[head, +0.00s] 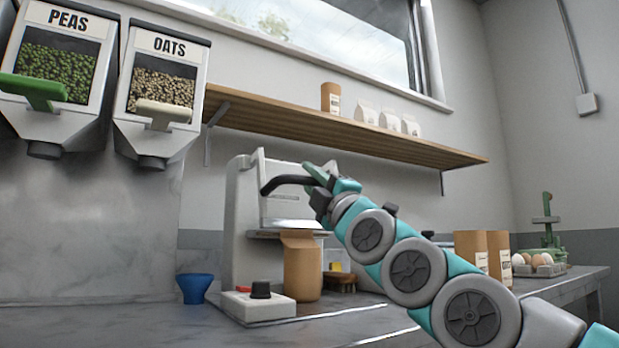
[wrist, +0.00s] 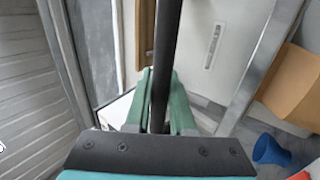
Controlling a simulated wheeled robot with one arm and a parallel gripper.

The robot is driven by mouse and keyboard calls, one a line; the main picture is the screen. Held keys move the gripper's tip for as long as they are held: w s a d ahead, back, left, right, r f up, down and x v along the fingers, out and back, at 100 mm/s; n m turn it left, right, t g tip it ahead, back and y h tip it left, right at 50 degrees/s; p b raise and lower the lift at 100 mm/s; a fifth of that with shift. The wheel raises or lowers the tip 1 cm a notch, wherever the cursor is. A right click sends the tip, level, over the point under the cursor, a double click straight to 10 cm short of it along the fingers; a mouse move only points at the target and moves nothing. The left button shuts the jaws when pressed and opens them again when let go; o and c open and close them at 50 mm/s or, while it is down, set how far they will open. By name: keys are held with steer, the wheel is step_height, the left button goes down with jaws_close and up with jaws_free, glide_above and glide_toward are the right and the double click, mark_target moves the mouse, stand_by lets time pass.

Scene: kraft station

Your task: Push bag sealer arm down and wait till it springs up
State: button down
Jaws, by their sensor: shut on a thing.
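The bag sealer (head: 240,215) is a pale upright machine on the counter, with a black curved arm (head: 284,182) sticking out at its upper front. The arm also shows in the wrist view as a dark bar (wrist: 167,45). My gripper (head: 318,174) is at the outer end of the arm. In the wrist view its green fingers (wrist: 160,100) sit on both sides of the bar, shut on it. The arm is raised, roughly level. A brown kraft bag (head: 302,270) stands upright below the sealer's front ledge; it also shows in the wrist view (wrist: 298,85).
A blue cup (head: 194,288) and a white box with a black knob (head: 260,291) stand on the counter. Dispensers for peas (head: 57,75) and oats (head: 160,90) hang at left. A wooden shelf (head: 290,124) runs above. Bags (head: 484,255) and an egg tray (head: 540,269) stand at right.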

steer(key=shift+w, duration=0.1)
stand_by(0.6)
steer(key=c, duration=0.8)
jaws_free()
steer(key=shift+d, duration=0.1)
steer(key=shift+f, duration=0.1)
steer(key=shift+s+d+f+b, duration=0.4)
steer(key=shift+s+f+b, duration=0.2)
steer(key=shift+f, duration=0.7)
steer(key=shift+s+d+f+b, duration=0.45)
steer(key=shift+s+f, duration=0.15)
steer(key=shift+f, duration=0.65)
steer(key=shift+s+d+f+b, duration=0.35)
steer(key=shift+s+f+b, duration=0.25)
steer(key=shift+f, duration=0.7)
